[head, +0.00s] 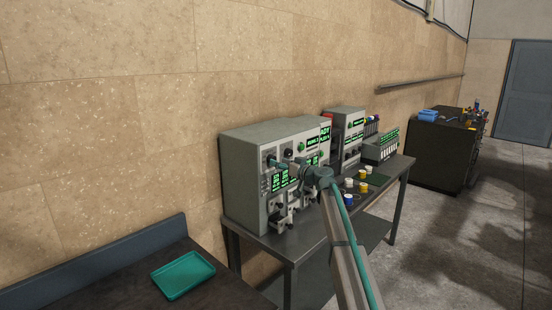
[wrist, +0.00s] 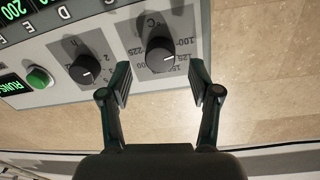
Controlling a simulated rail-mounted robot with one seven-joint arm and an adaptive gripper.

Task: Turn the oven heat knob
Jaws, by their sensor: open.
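The oven heat knob (wrist: 160,56) is a round black dial with a white pointer mark, on a light grey panel marked °C with numbers around it. The wrist view shows the panel upside down. My gripper (wrist: 160,82) is open, its two dark fingers on either side of the knob in the picture, with gaps between them and it. I cannot tell how far the fingertips are from the panel. In the head view, the grey oven unit (head: 240,182) stands on a bench, and my arm reaches to its front. The heat knob cannot be made out there.
A second black knob (wrist: 84,68), marked h, and a green button (wrist: 39,78) sit beside the heat knob. A smaller grey instrument (head: 345,124) stands farther along the bench, with several small jars in front. A teal tray (head: 183,275) lies on the near table.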

